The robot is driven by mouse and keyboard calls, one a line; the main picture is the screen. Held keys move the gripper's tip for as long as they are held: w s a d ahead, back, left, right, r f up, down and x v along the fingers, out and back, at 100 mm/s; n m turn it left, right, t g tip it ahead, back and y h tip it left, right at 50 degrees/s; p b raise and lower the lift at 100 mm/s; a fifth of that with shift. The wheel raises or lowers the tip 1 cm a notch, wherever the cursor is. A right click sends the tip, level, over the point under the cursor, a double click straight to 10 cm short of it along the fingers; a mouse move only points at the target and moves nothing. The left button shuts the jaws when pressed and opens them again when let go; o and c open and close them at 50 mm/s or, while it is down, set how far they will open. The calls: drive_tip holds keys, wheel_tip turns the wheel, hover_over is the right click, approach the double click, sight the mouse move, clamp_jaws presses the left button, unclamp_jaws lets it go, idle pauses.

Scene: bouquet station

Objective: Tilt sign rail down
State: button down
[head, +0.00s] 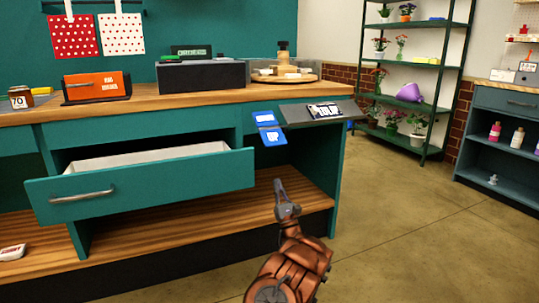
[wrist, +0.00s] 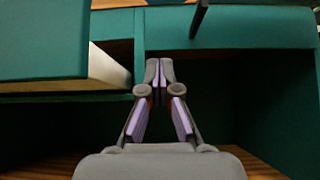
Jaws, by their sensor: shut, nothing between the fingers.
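The sign rail (head: 298,118) is a grey slanted board at the right end of the teal counter. A black sign with white letters (head: 325,110) sits on it. A blue two-part label (head: 270,132) is at its left end, and its lower part seems to read "UP". My gripper (head: 278,183) is below the rail and apart from it, in front of the counter's lower shelf opening. In the wrist view my gripper (wrist: 159,65) has its fingertips together and empty. A dark narrow bar (wrist: 199,18) shows above them; I cannot tell whether it belongs to the rail.
An open drawer (head: 150,182) juts out left of my gripper. The wooden counter top (head: 200,98) holds an orange box (head: 96,86), a dark box (head: 200,75) and a round wooden tray (head: 285,78). A plant rack (head: 415,62) stands behind. The floor (head: 410,220) at right is clear.

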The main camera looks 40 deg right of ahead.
drive_tip(key=shift+s+d, duration=0.2)
drive_tip(key=shift+d, duration=0.05)
drive_tip(key=shift+r, duration=0.1)
drive_tip(key=w+d+r+b, duration=0.1)
drive_tip(key=w+r+b, duration=0.3)
drive_tip(key=r, duration=0.6)
drive_tip(key=shift+w+d+r+b, duration=0.15)
drive_tip(key=shift+d+r+b, duration=0.15)
drive_tip(key=shift+b, duration=0.15)
idle(0.6)
